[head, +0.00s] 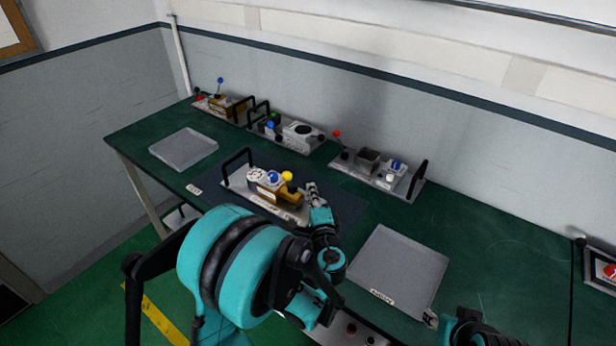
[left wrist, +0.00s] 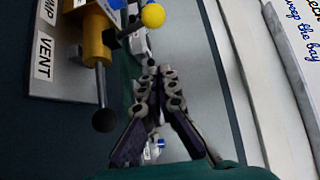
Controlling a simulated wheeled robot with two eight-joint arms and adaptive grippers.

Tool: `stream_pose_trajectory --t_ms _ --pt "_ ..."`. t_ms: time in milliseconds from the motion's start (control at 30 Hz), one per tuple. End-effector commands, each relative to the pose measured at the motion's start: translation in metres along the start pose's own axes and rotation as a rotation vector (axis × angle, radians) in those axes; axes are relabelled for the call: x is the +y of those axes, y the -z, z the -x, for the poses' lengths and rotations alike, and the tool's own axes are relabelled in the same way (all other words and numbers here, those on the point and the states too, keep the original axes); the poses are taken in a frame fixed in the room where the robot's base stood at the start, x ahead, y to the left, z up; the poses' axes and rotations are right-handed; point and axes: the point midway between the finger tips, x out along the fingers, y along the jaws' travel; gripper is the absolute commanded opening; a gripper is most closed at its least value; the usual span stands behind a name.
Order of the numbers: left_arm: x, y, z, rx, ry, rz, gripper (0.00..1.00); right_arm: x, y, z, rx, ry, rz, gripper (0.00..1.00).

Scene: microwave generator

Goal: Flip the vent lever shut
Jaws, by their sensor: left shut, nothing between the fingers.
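The module (head: 235,183) with a black handle, a gauge, a blue knob and a brass body sits on a dark mat. In the left wrist view, a VENT label (left wrist: 44,56) lies beside a brass cylinder (left wrist: 94,42). A lever with a black ball end (left wrist: 105,120) sticks out from that cylinder. A yellow ball (left wrist: 153,15) is on another rod, and it also shows in the head view (head: 287,176). My left gripper (head: 312,190) is shut and empty at the module's right end; its fingers (left wrist: 154,80) are apart from the black ball. My right gripper (head: 431,319) shows only partly.
Several other modules stand along the back, including one with a red ball (head: 337,134). A grey tray (head: 400,270) lies right of the mat and another tray (head: 184,149) at the left. The green bench (head: 500,255) is clear at the right.

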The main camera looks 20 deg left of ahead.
Motion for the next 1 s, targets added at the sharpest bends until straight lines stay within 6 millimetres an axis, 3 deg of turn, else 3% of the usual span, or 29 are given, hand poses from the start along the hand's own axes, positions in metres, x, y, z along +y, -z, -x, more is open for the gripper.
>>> stream_pose_trajectory --t_ms 100,300,833,1000 --pt "0.007 0.003 0.018 0.004 0.000 0.000 0.00 0.000 0.000 0.001 0.000 0.000 0.000 0.40" --pt "0.013 0.003 0.030 0.001 0.000 0.000 0.00 0.000 0.001 0.001 0.000 0.000 0.000 0.40" --pt "0.013 0.002 0.031 -0.001 -0.002 0.003 0.00 0.000 0.001 0.001 0.000 0.000 0.000 0.40" --pt "0.010 -0.018 0.031 -0.035 -0.083 0.088 0.00 0.000 0.001 0.001 0.000 0.000 0.000 0.40"
